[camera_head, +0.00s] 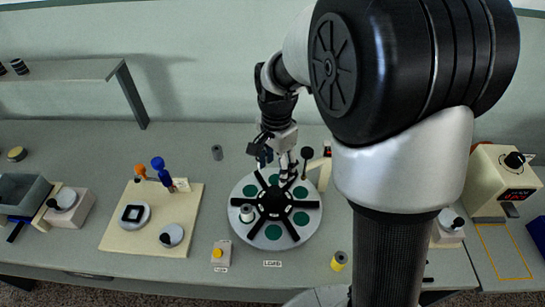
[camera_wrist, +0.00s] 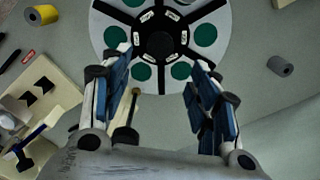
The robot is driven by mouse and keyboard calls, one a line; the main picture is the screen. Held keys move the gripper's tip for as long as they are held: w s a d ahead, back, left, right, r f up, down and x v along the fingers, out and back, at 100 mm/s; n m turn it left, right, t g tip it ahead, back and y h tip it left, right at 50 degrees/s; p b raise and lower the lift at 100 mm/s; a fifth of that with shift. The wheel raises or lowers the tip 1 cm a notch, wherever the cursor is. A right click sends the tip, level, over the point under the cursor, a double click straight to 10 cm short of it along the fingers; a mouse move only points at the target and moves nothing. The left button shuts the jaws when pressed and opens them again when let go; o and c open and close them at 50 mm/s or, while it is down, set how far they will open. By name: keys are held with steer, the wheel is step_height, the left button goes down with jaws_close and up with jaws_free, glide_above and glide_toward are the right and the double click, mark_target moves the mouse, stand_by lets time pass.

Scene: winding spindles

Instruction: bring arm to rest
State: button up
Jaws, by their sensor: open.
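My gripper (camera_wrist: 165,88) is open, with its two blue-padded fingers spread apart and nothing between them in the wrist view. In the head view my gripper (camera_head: 278,158) hangs over the back edge of a round grey turntable (camera_head: 247,222) with green round pads and a black spoked hub. The turntable (camera_wrist: 225,18) also shows beyond the fingertips in the wrist view. My arm's large links cover much of the right half of the head view.
A cream board (camera_head: 120,236) with grey discs and an orange and a blue knobbed lever lies left of the turntable. A small box with a yellow button (camera_head: 219,252) is in front. A yellow spool (camera_head: 339,260) and a grey cylinder (camera_head: 217,152) stand nearby. A cream machine (camera_head: 485,185) is at right.

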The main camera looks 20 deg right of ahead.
steer(key=s+r+n+t, duration=0.2)
steer(key=s+r+n, duration=0.4)
steer(key=s+r, duration=0.5)
steer(key=s+r+n+t, duration=0.1)
steer(key=s+n+t, duration=0.1)
steer(key=s+n, duration=0.4)
steer(key=s, duration=0.4)
steer(key=shift+s+r+n+t, duration=0.3)
steer(key=shift+r, duration=0.05)
